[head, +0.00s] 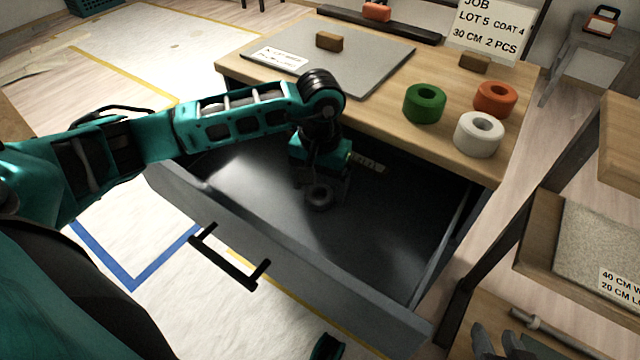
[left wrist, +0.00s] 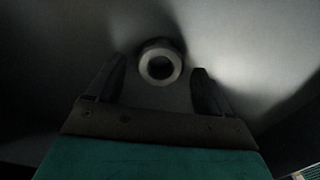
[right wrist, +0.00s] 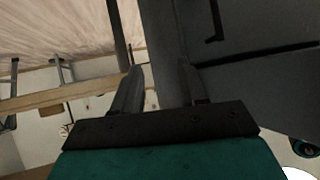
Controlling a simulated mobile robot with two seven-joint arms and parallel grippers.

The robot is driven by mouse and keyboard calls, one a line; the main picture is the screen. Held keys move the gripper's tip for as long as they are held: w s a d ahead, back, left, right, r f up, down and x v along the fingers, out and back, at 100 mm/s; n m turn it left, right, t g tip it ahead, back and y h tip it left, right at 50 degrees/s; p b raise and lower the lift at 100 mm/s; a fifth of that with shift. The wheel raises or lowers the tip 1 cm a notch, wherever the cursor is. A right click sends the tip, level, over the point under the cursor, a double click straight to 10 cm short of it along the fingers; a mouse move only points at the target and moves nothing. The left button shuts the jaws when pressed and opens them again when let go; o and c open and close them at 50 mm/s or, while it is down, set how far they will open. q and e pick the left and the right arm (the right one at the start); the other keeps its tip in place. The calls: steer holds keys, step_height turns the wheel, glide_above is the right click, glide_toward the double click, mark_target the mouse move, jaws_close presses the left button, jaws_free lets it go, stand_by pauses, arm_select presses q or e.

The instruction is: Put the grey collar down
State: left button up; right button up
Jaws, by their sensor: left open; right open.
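The grey collar (head: 319,196) is a small ring on the floor of the open drawer (head: 385,235). In the left wrist view the collar (left wrist: 160,65) lies just beyond and between the spread fingers. My left gripper (head: 325,190) reaches down into the drawer by the collar; it also shows in the left wrist view (left wrist: 155,85), open and empty. The fingers look apart from the collar.
The wooden table top (head: 400,140) above the drawer holds green (head: 425,103), orange (head: 495,98) and white (head: 479,135) rolls and a grey plate (head: 365,60). A shelf (head: 540,225) with a speckled sheet (head: 600,250) stands at right.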

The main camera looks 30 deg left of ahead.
arm_select(q)
step_height(320, 180, up, 11)
steer(key=p, duration=0.2)
arm_select(e)
steer(key=shift+s+d+r+h, duration=0.25)
steer(key=shift+s+d+h, duration=0.05)
steer(key=shift+d, duration=0.25)
steer(key=shift+r, duration=0.1)
